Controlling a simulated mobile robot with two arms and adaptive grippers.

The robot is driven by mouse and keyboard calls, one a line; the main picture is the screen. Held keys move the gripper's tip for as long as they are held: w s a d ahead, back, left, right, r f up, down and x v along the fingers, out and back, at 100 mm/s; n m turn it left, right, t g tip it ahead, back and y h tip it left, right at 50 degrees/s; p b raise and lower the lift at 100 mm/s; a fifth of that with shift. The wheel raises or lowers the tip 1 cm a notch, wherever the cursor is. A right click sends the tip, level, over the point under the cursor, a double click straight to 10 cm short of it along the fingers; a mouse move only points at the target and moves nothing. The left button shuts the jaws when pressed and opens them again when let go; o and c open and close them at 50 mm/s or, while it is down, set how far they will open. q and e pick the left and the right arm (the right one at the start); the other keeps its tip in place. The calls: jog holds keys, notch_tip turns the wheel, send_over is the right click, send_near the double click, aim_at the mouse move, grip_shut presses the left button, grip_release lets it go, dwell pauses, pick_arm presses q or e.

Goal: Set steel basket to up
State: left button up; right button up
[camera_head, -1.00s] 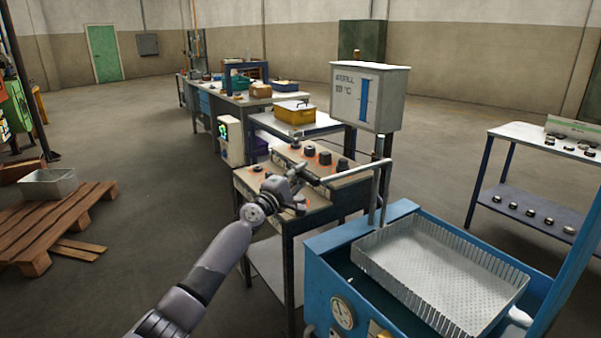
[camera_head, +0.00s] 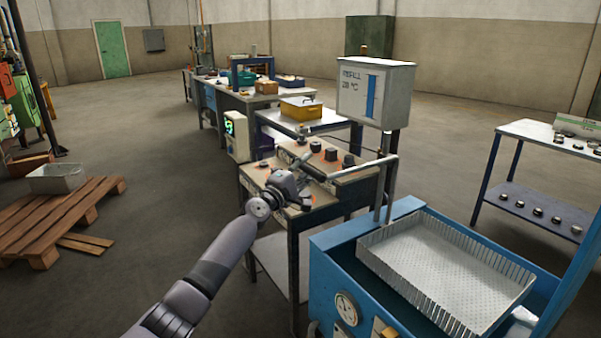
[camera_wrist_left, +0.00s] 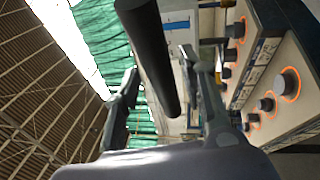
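The steel basket (camera_head: 450,262), a shallow perforated tray, sits at the top of the blue tank (camera_head: 335,265), its rim about level with or above the tank's edge. A grey pipe lever (camera_head: 360,168) runs left from a post beside the tank. Its dark grip (camera_wrist_left: 152,55) shows in the left wrist view. My left gripper (camera_head: 303,182) is at the lever's far end. In the wrist view the gripper (camera_wrist_left: 162,75) is open, its fingers on either side of the dark grip with gaps visible. My right gripper is not in view.
A bench with several black knobs (camera_head: 348,160) stands close under my left gripper. A pallet (camera_head: 60,215) lies at left; the floor between is clear.

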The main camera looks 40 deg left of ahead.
pick_arm(q)
jog(key=s+f, duration=0.2)
jog(key=s, duration=0.9)
jog(key=shift+s, duration=0.4)
